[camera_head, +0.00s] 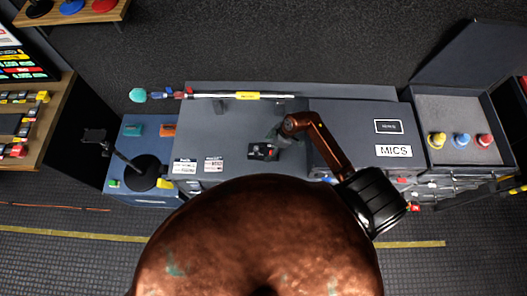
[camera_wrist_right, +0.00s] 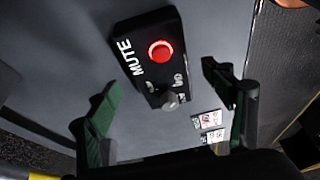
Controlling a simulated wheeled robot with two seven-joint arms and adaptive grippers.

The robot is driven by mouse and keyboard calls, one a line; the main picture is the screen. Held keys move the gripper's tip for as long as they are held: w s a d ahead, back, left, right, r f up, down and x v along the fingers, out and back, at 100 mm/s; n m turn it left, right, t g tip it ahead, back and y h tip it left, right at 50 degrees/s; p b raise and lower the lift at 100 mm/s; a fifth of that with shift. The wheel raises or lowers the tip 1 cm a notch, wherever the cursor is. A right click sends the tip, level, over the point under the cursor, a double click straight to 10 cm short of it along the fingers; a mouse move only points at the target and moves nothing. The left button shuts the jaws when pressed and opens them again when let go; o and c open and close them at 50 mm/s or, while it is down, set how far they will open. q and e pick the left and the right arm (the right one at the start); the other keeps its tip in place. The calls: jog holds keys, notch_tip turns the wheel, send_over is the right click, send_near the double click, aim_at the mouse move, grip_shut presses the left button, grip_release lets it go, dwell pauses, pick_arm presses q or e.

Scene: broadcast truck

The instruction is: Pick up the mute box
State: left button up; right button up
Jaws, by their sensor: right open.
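The mute box (camera_head: 263,152) is a small black box lying on the grey case top, left of the MICS case. In the right wrist view the mute box (camera_wrist_right: 136,62) shows the white word MUTE, a round red lit button and a grey knob. My right gripper (camera_head: 280,138) is just right of the box in the head view. In the wrist view my right gripper (camera_wrist_right: 160,80) is open, its two dark green fingers apart, with the box showing beyond and between them. Nothing is between the fingertips that I can see gripped. My left gripper is out of view.
The MICS case (camera_head: 350,120) stands right of the box. A boom pole (camera_head: 215,95) lies along the back. A blue case (camera_head: 128,140) with a black stand is at left. An open case (camera_head: 460,115) holds coloured knobs at right. Paper labels (camera_head: 213,165) sit left of the box.

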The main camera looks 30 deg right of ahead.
aim_at(264, 151)
jog(key=shift+a+x, duration=0.2)
jog(key=shift+x, duration=1.35)
jog(key=shift+w+r, duration=0.1)
jog(key=shift+c, duration=0.3)
jog(key=c, duration=1.4)
